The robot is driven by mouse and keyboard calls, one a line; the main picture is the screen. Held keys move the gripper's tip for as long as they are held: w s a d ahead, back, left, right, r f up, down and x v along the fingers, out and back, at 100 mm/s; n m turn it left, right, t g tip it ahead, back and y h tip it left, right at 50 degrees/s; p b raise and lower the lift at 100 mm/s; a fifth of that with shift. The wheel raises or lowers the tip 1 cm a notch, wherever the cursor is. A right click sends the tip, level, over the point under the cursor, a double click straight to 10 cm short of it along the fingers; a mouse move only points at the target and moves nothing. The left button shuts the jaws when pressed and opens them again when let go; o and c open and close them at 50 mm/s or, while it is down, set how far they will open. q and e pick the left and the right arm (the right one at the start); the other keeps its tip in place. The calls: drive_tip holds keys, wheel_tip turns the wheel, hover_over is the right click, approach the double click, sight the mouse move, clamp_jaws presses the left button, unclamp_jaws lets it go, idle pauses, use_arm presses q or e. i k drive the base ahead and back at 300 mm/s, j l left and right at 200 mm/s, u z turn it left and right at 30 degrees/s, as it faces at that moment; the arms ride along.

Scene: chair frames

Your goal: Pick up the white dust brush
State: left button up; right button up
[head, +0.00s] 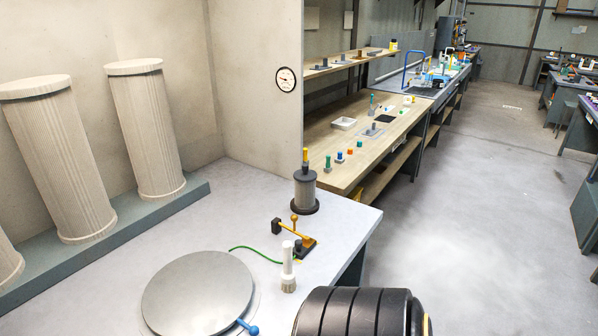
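The white dust brush (288,268) stands upright on the light grey worktop, in the lower middle of the head view. It has a white handle on top and a short beige lower end. It stands just right of a round metal lid and in front of a yellow and black lever clamp. Neither of my grippers shows in the head view, and nothing is seen touching the brush.
The round metal lid (198,295) with a blue handle (248,328) lies left of the brush. The lever clamp (296,238), a green cable (255,252) and a grey cylinder (305,190) are behind it. A black ribbed body (358,314) is close at front right.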

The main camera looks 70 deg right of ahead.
sight(288, 285)
drive_tip(key=z, duration=2.15)
drive_tip(key=l, duration=0.1)
